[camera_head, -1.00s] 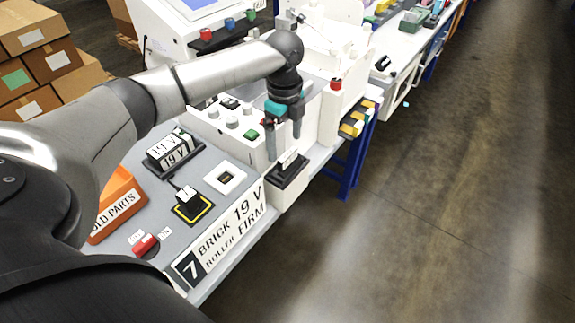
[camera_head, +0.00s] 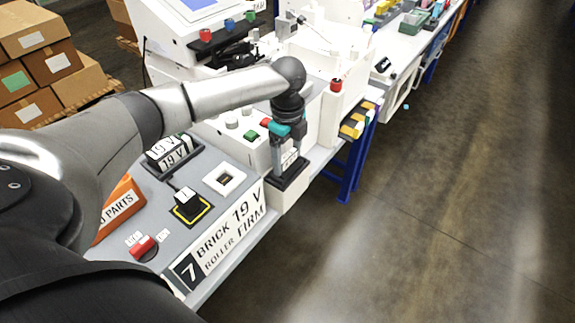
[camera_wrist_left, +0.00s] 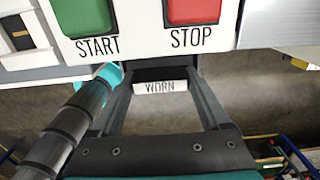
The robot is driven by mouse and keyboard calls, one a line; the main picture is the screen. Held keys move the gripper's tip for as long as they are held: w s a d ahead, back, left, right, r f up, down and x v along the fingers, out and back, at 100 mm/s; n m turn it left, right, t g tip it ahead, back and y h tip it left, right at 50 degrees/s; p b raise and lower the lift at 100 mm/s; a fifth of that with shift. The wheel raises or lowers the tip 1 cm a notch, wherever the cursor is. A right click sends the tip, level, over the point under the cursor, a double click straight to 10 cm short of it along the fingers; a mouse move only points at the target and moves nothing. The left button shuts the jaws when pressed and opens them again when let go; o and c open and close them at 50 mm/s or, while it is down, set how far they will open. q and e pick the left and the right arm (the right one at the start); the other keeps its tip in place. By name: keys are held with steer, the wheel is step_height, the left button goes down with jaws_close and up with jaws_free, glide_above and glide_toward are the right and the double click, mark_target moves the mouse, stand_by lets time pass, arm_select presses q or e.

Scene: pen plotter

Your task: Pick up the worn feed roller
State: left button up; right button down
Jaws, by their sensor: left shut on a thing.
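The worn feed roller (camera_head: 290,159) is a small white piece with a label, standing at the black holder (camera_head: 289,183) at the front edge of the white machine. The label reads WORN in the left wrist view (camera_wrist_left: 160,87). My left gripper (camera_head: 286,164) points down over the holder, shut on the roller with one finger on each side of it. In the left wrist view the gripper (camera_wrist_left: 160,80) also has the roller between its fingertips. The fingers hide part of the roller, and I cannot tell whether it is clear of the holder. My right gripper is not in view.
A green START button (camera_wrist_left: 84,14) and a red STOP button (camera_wrist_left: 192,10) are close to the gripper. Open floor is on the right.

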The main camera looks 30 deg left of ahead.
arm_select(q)
steer(key=c, duration=0.5)
